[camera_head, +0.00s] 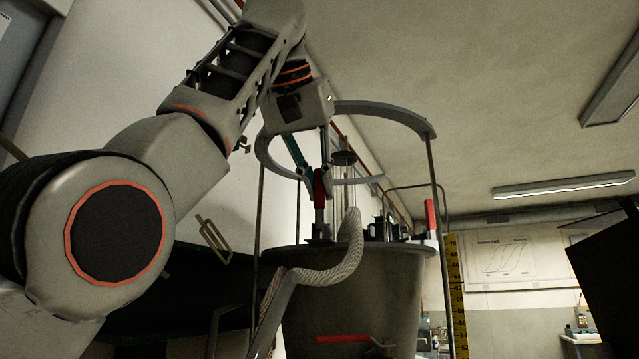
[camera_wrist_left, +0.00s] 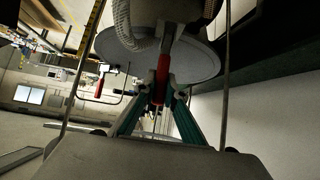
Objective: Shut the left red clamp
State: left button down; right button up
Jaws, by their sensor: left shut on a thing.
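The left red clamp (camera_head: 319,190) stands at the rim of the grey tank (camera_head: 350,290), its red handle pointing up. My left gripper (camera_head: 317,172) comes down from above and is shut on this handle, one finger on each side. In the left wrist view the red handle (camera_wrist_left: 163,70) sits between the teal fingers of the left gripper (camera_wrist_left: 161,93). A second red clamp (camera_head: 430,216) stands upright at the right side of the tank, apart from the gripper. My right gripper is not in view.
A pale braided hose (camera_head: 330,270) runs over the tank's front rim, close to the clamp. A curved grey ring (camera_head: 385,110) on thin rods surrounds the space above the tank. A red lever (camera_head: 342,339) sits low on the tank's front. A yellow scale (camera_head: 455,290) stands to the right.

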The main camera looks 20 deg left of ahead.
pick_arm(q)
jog(key=c, duration=2.1)
grip_release()
jog(key=shift+w, duration=0.1)
jog(key=shift+w, duration=0.1)
